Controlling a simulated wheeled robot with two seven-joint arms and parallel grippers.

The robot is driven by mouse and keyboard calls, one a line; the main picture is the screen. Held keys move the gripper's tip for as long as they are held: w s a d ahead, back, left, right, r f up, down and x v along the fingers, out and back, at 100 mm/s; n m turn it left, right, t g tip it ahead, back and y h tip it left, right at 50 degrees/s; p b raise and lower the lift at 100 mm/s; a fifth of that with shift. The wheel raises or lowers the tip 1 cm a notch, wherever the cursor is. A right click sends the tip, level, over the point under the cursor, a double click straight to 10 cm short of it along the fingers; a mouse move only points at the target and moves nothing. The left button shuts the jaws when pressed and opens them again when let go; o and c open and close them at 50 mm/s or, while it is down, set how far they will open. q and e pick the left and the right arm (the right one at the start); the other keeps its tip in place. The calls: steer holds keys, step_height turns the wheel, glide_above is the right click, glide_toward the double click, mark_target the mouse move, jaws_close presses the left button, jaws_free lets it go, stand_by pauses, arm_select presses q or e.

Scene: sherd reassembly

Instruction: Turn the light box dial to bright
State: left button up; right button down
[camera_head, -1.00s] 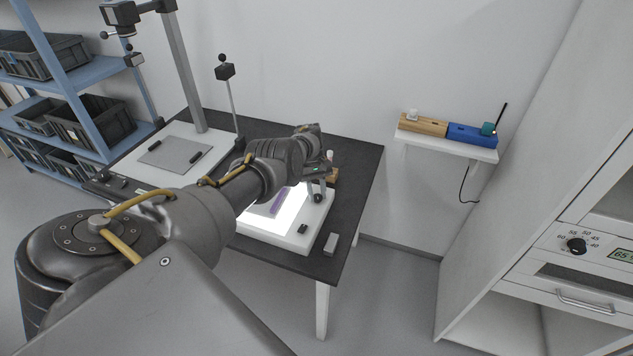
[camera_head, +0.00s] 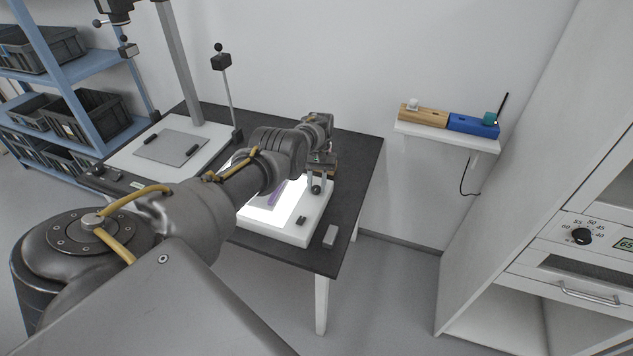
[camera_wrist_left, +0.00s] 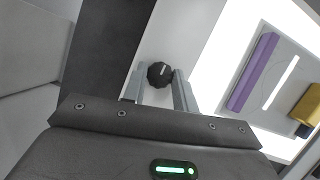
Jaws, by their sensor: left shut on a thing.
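The light box (camera_head: 285,233) is a white box with a brightly glowing panel, on the dark table. Its dial (camera_head: 316,190) is a small black knob on the white right-hand border; it also shows in the left wrist view (camera_wrist_left: 160,74). My left gripper (camera_head: 318,178) reaches down at the dial, its fingers on either side of the knob, shut on it. In the left wrist view the two grey fingertips (camera_wrist_left: 160,82) flank the knob. The dial's marking cannot be read. My right gripper is not in view.
A purple strip (camera_wrist_left: 252,72) and a yellow block (camera_wrist_left: 306,106) lie by the lit panel. A small grey block (camera_head: 330,236) is on the table's front right. A copy stand (camera_head: 190,70) stands left. A wall shelf (camera_head: 445,137) hangs right, beside a white cabinet (camera_head: 480,220).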

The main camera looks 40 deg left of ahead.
arm_select(q)
steer(key=o, duration=1)
steer(key=shift+c, duration=0.2)
